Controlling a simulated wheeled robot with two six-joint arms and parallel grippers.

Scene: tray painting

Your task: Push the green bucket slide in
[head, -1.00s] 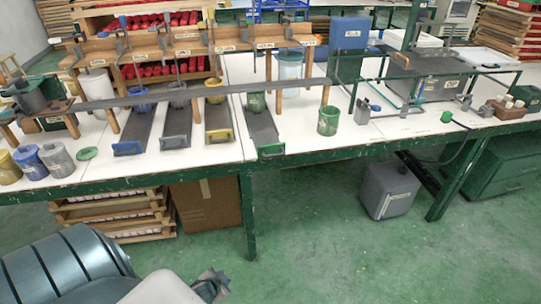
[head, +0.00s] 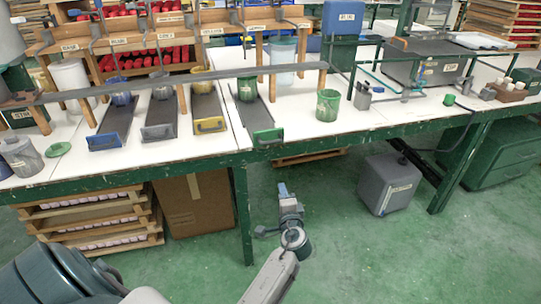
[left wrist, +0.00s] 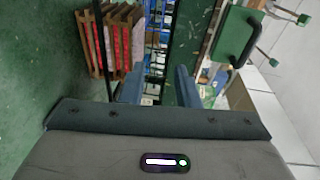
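The green bucket slide (head: 262,120) is a dark tray with a green front and handle (head: 268,137). It sticks out to the table's front edge, with a green bucket (head: 247,91) at its back end. In the left wrist view a green front with a dark handle (left wrist: 240,38) shows at the upper right, beyond the fingers. My left gripper (head: 283,188) is below and in front of the table edge, apart from the slide. Its blue fingers (left wrist: 158,85) stand apart with nothing between them. My right gripper is not in view.
Yellow (head: 210,125), grey (head: 158,132) and blue (head: 106,140) slides lie to the left. Another green bucket (head: 327,107) stands on the table at right. The green table edge (head: 200,158) is close above my gripper. A grey box (head: 388,184) stands on the floor.

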